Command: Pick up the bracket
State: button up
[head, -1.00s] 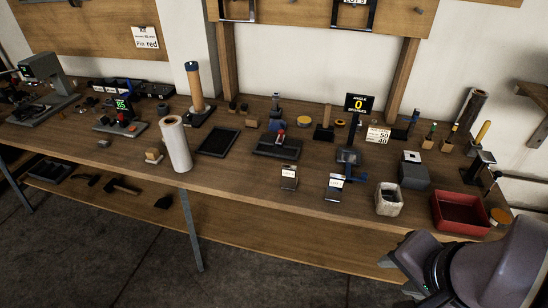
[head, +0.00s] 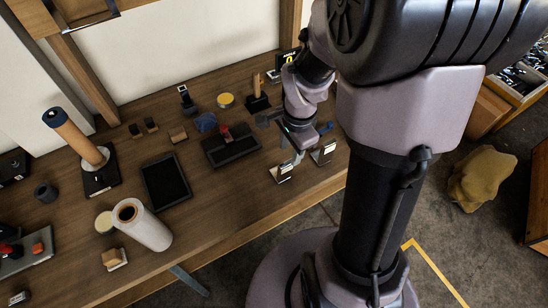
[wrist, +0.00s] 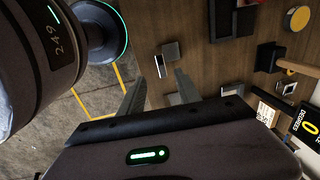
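Two similar small metal brackets with pale labels stand near the table's front edge in the head view: a left one (head: 282,172) and a right one (head: 323,152). I cannot tell which one the task means. My gripper (head: 298,156) points down beside them and partly overlaps the left one in the picture. In the wrist view my gripper (wrist: 160,92) has its two fingers apart, with nothing visibly held. A small metal bracket (wrist: 171,51) shows beyond the fingertips; which of the two it is is unclear.
A dark tray with a red-topped tool (head: 230,146) stands behind the brackets. A flat black tray (head: 166,182) and a white roll (head: 144,227) are to the left. A post on a black base (head: 258,95) and a yellow disc (head: 225,100) stand farther back. The table's front edge is close.

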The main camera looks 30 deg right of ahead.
aim_at(287, 164)
jog(key=f+b, duration=0.1)
jog(key=f, duration=0.1)
jog(key=f+b, duration=0.1)
jog(key=f, duration=0.2)
jog(key=w+f+b, duration=0.1)
jog(key=f, duration=0.2)
jog(key=shift+a+f, duration=0.15)
jog(key=shift+f, duration=0.05)
jog(key=f+b, duration=0.1)
jog(key=f, duration=0.2)
jog(key=f+b, duration=0.1)
jog(key=shift+w+f+b, duration=0.25)
jog(key=shift+w+b, duration=0.05)
jog(key=shift+b, duration=0.05)
jog(key=shift+r, duration=0.1)
grip_shut()
